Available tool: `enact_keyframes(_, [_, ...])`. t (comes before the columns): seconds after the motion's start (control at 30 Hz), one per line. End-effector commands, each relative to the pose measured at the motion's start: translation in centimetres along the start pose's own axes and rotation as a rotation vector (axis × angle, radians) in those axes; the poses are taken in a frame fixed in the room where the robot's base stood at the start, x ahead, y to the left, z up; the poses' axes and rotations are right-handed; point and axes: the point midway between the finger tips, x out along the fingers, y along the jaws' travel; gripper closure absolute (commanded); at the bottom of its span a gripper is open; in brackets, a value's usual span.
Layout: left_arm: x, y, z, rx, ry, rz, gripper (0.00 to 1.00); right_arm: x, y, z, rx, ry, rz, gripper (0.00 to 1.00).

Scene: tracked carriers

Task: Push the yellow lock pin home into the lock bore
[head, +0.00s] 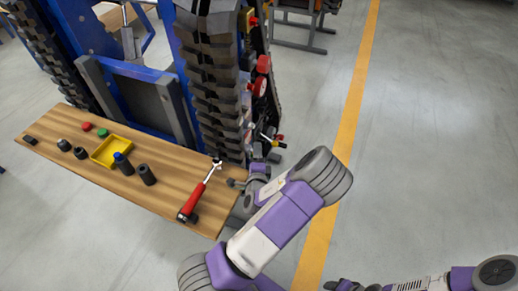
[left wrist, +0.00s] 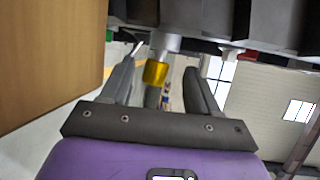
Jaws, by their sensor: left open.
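In the left wrist view, the yellow lock pin (left wrist: 155,72) is a short yellow cylinder hanging from a grey metal shaft or collar (left wrist: 166,42) under dark track blocks. My left gripper (left wrist: 160,78) is open. Its two fingers stand on either side of the pin with visible gaps. In the head view, my left gripper (head: 262,160) is beside the dark track at the table's right end, small and partly hidden by its own wrist. The lock bore itself I cannot make out. My right gripper (head: 345,286) is cut by the bottom edge, its jaws unclear.
A wooden table (head: 110,178) holds a red-handled ratchet (head: 197,192), a yellow tray (head: 104,158) and several sockets. The tracked carrier (head: 212,80) rises behind it, with red knobs (head: 262,65) on its side.

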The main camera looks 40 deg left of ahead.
Motion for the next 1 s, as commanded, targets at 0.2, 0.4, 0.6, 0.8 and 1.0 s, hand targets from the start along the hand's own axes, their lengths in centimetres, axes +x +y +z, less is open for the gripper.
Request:
enact_keyframes(0.2, [-3.4, -0.1, -0.5, -0.002, 0.011, 0.0, 0.39, -0.4, -0.2, 0.0, 0.0, 0.0, 0.0, 0.47])
enact_keyframes(0.4, [-4.4, -0.1, -0.6, -0.004, 0.014, -0.002, 0.39, -0.5, -0.2, 0.0, 0.0, 0.0, 0.0, 0.47])
enact_keyframes(0.6, [-4.3, 0.0, -0.6, -0.005, 0.015, -0.002, 0.39, -0.5, -0.2, 0.0, 0.0, 0.0, 0.0, 0.47])
enact_keyframes(0.8, [-4.5, -1.0, -0.6, -0.005, 0.016, -0.002, 0.69, -1.4, -0.5, 0.1, 0.0, 0.0, 0.0, 0.47])
enact_keyframes(1.0, [-4.9, -4.0, -0.4, -0.006, 0.016, -0.002, 0.99, -4.3, -1.6, 0.2, 0.0, 0.0, 0.0, 0.47])
